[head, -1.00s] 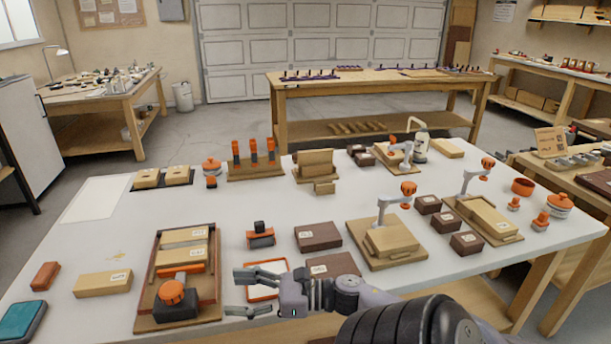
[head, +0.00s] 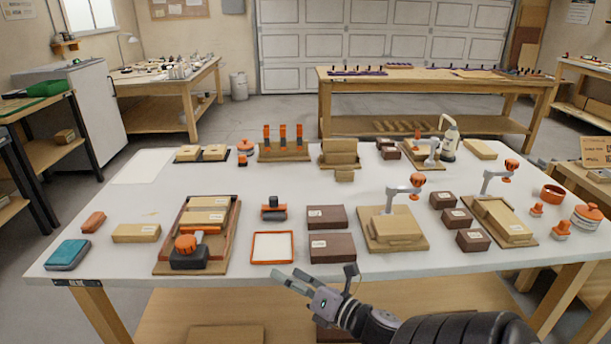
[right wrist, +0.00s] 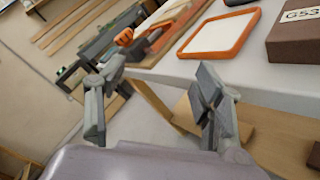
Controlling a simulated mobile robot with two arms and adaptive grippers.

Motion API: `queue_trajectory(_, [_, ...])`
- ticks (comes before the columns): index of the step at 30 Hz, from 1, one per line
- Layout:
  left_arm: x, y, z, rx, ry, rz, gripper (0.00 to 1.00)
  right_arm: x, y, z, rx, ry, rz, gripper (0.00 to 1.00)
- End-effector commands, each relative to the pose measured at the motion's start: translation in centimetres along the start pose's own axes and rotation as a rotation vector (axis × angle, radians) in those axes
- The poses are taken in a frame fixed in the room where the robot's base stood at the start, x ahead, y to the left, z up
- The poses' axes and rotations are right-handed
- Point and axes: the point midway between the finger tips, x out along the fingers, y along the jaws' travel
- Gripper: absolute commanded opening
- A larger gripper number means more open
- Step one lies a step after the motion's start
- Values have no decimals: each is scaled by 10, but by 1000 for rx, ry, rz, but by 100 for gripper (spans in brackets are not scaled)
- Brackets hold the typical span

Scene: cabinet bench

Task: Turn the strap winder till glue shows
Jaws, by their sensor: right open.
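The strap winder (head: 187,251) is a dark block with an orange knob. It sits at the front end of a red-edged wooden tray (head: 165,234) holding two light wood blocks (head: 206,217). I cannot make out any glue. My left gripper is not in view.
An orange-rimmed white pad (head: 272,247) lies between the winder's tray and the dark brown boxes (head: 333,248). An orange-and-black tool (head: 273,209) stands behind the pad. A loose wood block (head: 136,233) and a teal case (head: 68,254) lie to the left.

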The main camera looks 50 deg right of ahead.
Motion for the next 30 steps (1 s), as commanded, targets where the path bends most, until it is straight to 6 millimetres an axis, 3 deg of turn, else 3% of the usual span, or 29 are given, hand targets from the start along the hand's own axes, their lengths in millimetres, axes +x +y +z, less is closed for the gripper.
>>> queue_trajectory(9, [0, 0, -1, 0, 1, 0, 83, -2, -20, -32, 514, -84, -256, 62])
queue_trajectory(15, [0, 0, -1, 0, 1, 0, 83, -8, -27, -55, 754, -124, -386, 62])
queue_trajectory(21, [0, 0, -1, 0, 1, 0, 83, -13, -30, -68, 863, -143, -451, 62])
queue_trajectory(30, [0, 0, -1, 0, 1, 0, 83, -14, -30, -70, 876, -146, -459, 62])
